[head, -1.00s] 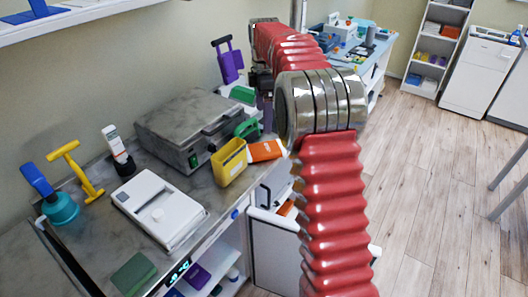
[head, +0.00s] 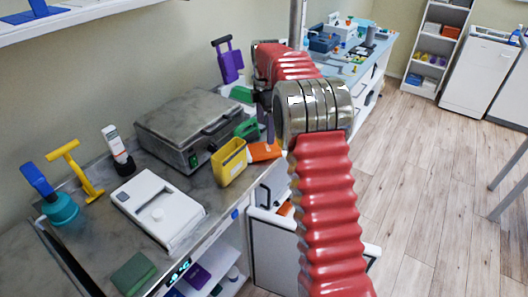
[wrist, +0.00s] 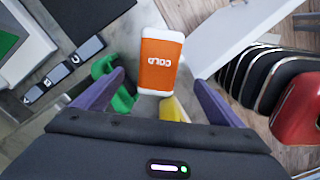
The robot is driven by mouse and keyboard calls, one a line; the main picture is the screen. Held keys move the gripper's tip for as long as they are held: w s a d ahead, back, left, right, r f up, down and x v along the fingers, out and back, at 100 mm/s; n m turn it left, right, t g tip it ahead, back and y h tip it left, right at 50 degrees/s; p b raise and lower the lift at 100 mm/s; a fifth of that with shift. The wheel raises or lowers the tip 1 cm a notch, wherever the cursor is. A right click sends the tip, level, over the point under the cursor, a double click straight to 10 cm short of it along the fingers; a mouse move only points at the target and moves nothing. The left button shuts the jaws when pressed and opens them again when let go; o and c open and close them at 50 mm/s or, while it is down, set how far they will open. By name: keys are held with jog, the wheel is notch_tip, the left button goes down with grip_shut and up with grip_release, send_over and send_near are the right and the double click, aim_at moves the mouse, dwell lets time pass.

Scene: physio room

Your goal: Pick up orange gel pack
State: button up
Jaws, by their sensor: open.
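The orange gel pack (head: 262,151) lies on the grey counter near its front edge, beside the yellow container, and my arm partly covers its right side in the head view. In the wrist view the pack (wrist: 160,64) is orange with white ends and the word COLD. My gripper (wrist: 158,82) is open, with its two purple fingers apart on either side of the pack's near end. The pack is not gripped. In the head view my gripper (head: 267,122) points down just above the pack, partly hidden by my arm.
The yellow container (head: 229,162) and a green handled object (head: 246,129) stand close to the pack. A grey metal box-shaped appliance (head: 185,125) sits left of them. A white device (head: 158,207) lies further forward. Floor is open to the right.

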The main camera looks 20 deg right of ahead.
send_over(264, 148)
jog(key=shift+s+d+f, duration=0.1)
jog(key=shift+f, duration=1.05)
jog(key=shift+d+f, duration=0.1)
jog(key=shift+f, duration=1)
jog(key=shift+a+f, duration=0.15)
jog(key=shift+f, duration=2.45)
jog(key=shift+c, duration=0.6)
jog(key=c, duration=1.4)
jog(key=shift+o, duration=0.2)
jog(key=shift+r, duration=0.15)
